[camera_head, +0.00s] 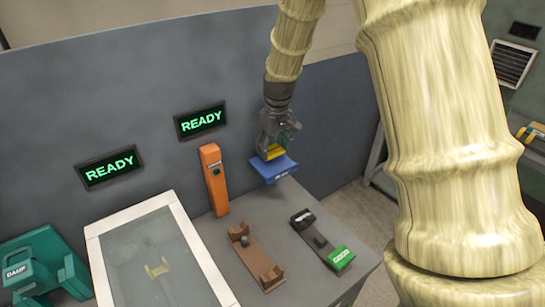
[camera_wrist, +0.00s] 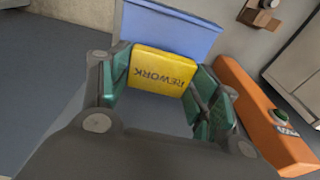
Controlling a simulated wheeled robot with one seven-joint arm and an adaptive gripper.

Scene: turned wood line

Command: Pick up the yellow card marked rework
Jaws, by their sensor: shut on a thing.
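The yellow card (camera_wrist: 161,72) marked REWORK is between the two green-padded fingers of my gripper (camera_wrist: 160,95) in the wrist view. The fingers touch its two side edges, and its lettering appears upside down. In the head view the card (camera_head: 274,152) is a small yellow patch at the tip of my gripper (camera_head: 275,145), just above a blue holder (camera_head: 273,167) with small unreadable lettering. The blue holder also shows behind the card in the wrist view (camera_wrist: 170,30). I cannot tell whether the card's lower edge is still inside the holder.
An orange post (camera_head: 214,182) stands close left of my gripper. A brown wooden cradle (camera_head: 255,257) and a black fixture with a green label (camera_head: 322,240) lie on the grey bench. A white-framed panel (camera_head: 92,245) and a green DAMP unit (camera_head: 35,270) are at left. Two READY signs (camera_head: 201,121) hang behind.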

